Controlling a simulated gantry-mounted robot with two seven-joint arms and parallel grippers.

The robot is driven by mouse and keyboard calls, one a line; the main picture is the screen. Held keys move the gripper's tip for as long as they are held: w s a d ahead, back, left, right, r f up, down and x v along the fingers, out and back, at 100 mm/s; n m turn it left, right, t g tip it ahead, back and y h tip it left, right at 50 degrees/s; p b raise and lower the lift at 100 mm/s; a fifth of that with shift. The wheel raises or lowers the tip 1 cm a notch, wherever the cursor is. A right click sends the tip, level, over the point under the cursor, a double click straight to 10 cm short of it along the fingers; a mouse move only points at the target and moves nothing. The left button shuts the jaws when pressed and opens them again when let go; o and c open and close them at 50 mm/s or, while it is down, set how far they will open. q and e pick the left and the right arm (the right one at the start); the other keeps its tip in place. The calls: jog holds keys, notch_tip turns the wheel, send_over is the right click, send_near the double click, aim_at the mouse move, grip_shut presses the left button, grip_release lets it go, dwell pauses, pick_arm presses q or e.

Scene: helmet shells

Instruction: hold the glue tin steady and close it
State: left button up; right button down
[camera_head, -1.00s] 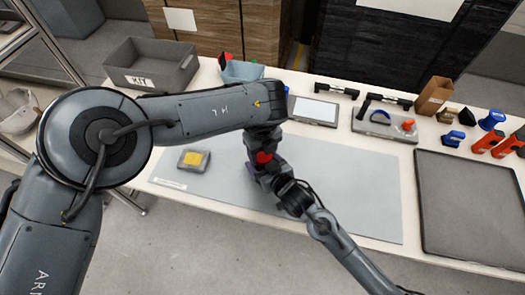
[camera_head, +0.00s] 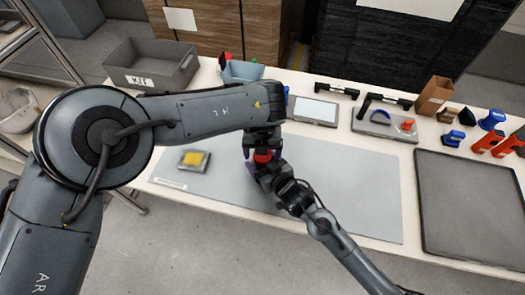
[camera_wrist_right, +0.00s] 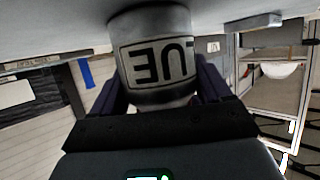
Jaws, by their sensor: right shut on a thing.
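The glue tin (camera_wrist_right: 155,58) is a grey metal can with a pale label; part of its lettering, "UE", shows upside down in the right wrist view. My right gripper (camera_wrist_right: 158,95) is shut on the tin, with a dark blue finger on each side. In the head view my right gripper (camera_head: 257,171) is over the grey mat, just below my left gripper (camera_head: 262,146). A red part (camera_head: 262,156), perhaps the tin's lid, shows between the two. The left fingers are on either side of it; whether they touch it is unclear. The tin body is mostly hidden in the head view.
The grey mat (camera_head: 340,190) is bare to the right. A small case with a yellow top (camera_head: 194,159) lies on its left. A grey KIT bin (camera_head: 150,80) and a blue-grey bin (camera_head: 240,74) stand behind. Tools, small parts and a dark tray (camera_head: 470,210) fill the right.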

pick_arm(q)
jog(key=shift+r, duration=0.1)
jog(key=shift+r, duration=2.2)
jog(key=shift+c, duration=0.4)
jog(key=r+n, duration=0.1)
jog(key=n, duration=0.1)
jog(key=shift+w+r+n, duration=0.1)
jog(key=shift+r+n, duration=0.1)
jog(key=shift+n, duration=0.2)
notch_tip(320, 180, up, 2)
jog(key=n, duration=0.4)
jog(key=shift+f, duration=0.1)
jog(key=shift+f, duration=3.9)
